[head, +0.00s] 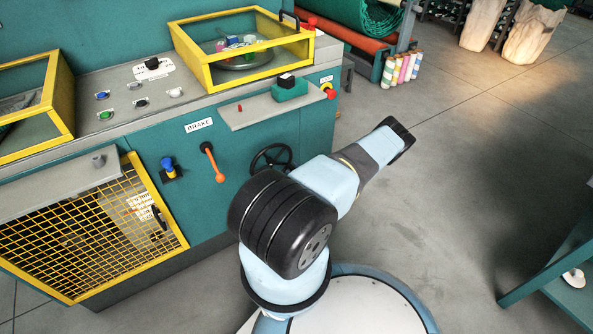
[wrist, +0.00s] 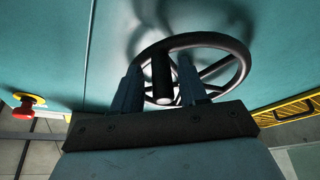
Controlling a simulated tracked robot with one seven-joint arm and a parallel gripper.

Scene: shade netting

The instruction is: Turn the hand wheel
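The black hand wheel (head: 272,158) is on the front of the teal machine, partly hidden by my arm in the head view. In the wrist view the wheel (wrist: 240,62) fills the upper middle, with its rim, spokes and a dark cylindrical handle (wrist: 162,80) pointing toward the camera. My gripper (wrist: 160,80) has its two fingers apart, one on each side of the handle. Narrow gaps seem to show between the handle and both fingers, so the gripper looks open around it. The fingers cannot be made out in the head view.
An orange brake lever (head: 213,163) and a blue knob (head: 168,163) are left of the wheel. A red emergency button (head: 328,91) sits to its upper right. A yellow mesh guard (head: 85,235) is at lower left. The floor to the right is mostly clear.

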